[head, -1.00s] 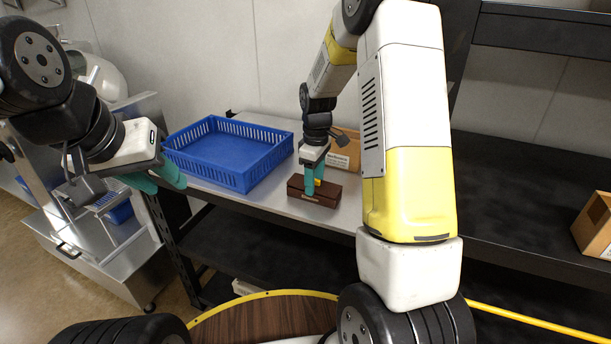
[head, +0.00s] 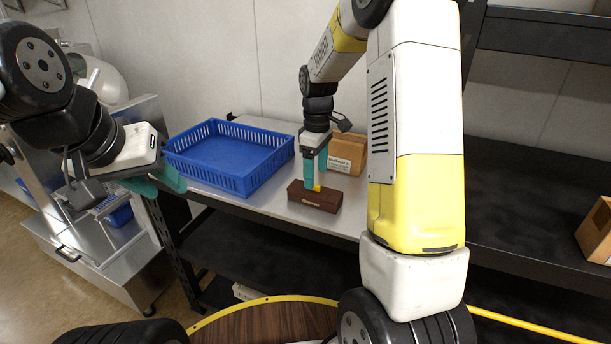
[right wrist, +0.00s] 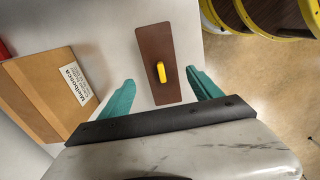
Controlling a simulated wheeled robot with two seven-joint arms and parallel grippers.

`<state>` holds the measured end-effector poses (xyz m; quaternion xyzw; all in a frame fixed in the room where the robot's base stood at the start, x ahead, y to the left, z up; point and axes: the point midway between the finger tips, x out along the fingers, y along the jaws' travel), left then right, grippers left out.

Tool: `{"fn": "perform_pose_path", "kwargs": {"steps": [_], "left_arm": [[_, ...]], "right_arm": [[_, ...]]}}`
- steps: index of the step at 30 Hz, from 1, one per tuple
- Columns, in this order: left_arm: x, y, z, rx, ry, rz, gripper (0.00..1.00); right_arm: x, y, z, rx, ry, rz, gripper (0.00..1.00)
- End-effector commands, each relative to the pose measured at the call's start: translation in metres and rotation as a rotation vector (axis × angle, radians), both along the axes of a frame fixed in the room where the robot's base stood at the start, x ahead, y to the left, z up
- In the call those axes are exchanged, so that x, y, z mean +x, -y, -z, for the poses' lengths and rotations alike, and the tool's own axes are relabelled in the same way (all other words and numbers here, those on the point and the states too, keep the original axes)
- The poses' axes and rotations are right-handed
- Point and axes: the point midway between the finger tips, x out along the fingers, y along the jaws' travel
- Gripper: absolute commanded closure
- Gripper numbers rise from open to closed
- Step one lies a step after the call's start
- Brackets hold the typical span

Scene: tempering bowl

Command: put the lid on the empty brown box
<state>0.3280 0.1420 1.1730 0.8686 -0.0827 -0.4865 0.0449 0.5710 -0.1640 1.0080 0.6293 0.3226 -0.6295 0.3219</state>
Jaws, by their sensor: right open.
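The brown box (head: 313,199) stands on the metal table. A brown lid with a yellow handle (right wrist: 161,72) lies on it, lined up with the box as far as I can see. The lid's top (right wrist: 150,45) fills the middle of the right wrist view. My right gripper (head: 314,184) is open above the lid; its teal fingers are apart on either side of the lid and handle in the right wrist view (right wrist: 161,80). The box's inside is hidden. My left gripper (head: 160,184) hangs empty at the left, away from the box; its finger gap is unclear.
A blue crate (head: 245,183) stands left of the box. A tan labelled box (head: 347,152) stands just behind the gripper, and lies left of the lid in the right wrist view (right wrist: 45,95). Another cardboard box (head: 597,232) is at the far right. The dark shelf surface there is mostly clear.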

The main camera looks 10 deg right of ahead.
Motion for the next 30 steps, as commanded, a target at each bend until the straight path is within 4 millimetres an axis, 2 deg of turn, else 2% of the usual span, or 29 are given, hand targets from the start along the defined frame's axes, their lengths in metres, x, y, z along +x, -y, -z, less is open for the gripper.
{"fn": "perform_pose_path", "kwargs": {"steps": [3,10,14,17,21,24,30], "left_arm": [[0.000,0.000,0.000,0.000,0.000,0.000,0.64],[0.000,0.000,0.000,0.000,0.000,0.000,0.64],[0.000,0.000,0.000,0.000,0.000,0.000,0.64],[0.000,0.000,0.000,0.000,0.000,0.000,0.64],[0.000,0.000,0.000,0.000,0.000,0.000,0.64],[0.000,0.000,0.000,0.000,0.000,0.000,0.64],[0.000,0.000,0.000,0.000,0.000,0.000,0.64]], "right_arm": [[0.001,0.000,-0.024,0.000,0.004,0.000,0.27],[0.000,0.000,-0.050,0.001,0.003,0.001,0.27],[-0.012,-0.001,-0.069,0.015,0.030,0.045,0.27],[-0.035,-0.002,-0.095,0.046,0.085,0.136,0.27],[-0.085,-0.005,-0.135,0.118,0.183,0.316,0.27],[-0.124,-0.008,-0.155,0.179,0.248,0.447,0.27],[-0.195,-0.015,-0.170,0.310,0.355,0.685,0.27]]}}
